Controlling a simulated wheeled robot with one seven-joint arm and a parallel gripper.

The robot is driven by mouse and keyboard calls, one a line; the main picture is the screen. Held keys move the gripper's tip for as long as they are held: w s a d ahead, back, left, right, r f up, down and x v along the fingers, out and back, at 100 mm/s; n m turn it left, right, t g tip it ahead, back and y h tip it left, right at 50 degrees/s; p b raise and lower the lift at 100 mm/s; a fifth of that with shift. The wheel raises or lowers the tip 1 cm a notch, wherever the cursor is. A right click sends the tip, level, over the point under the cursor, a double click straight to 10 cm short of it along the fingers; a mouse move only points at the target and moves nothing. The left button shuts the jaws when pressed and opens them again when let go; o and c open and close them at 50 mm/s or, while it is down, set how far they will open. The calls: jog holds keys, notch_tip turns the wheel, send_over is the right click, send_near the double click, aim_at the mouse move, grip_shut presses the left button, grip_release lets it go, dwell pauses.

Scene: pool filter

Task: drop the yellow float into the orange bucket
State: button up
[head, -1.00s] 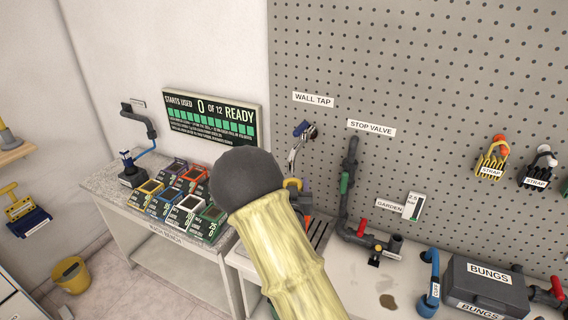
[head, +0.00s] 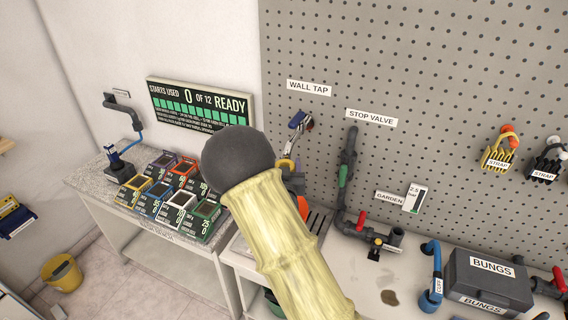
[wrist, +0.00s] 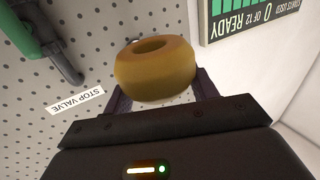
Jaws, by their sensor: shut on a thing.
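The yellow float (wrist: 156,70), a thick ring with a hole in its top, is between the fingers of my gripper (wrist: 158,88) in the wrist view. The gripper is shut on it and holds it in the air, with the pegboard and white wall behind. An orange thing (head: 299,185) shows partly beside my arm, above the sink bench. I cannot tell whether it is the orange bucket; no whole orange bucket is in sight.
A side bench (head: 150,228) at left bears several coloured boxes. A yellow bucket (head: 62,272) stands on the floor at far left. Pipes with a stop valve (head: 345,180) rise against the pegboard (head: 430,110). A BUNGS box (head: 488,280) sits at right.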

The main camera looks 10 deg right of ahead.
jog(key=shift+a, duration=0.1)
notch_tip(320, 180, down, 6)
jog(key=b, duration=0.3)
jog(key=shift+s, duration=0.1)
dwell(0.5)
jog(key=o, duration=1)
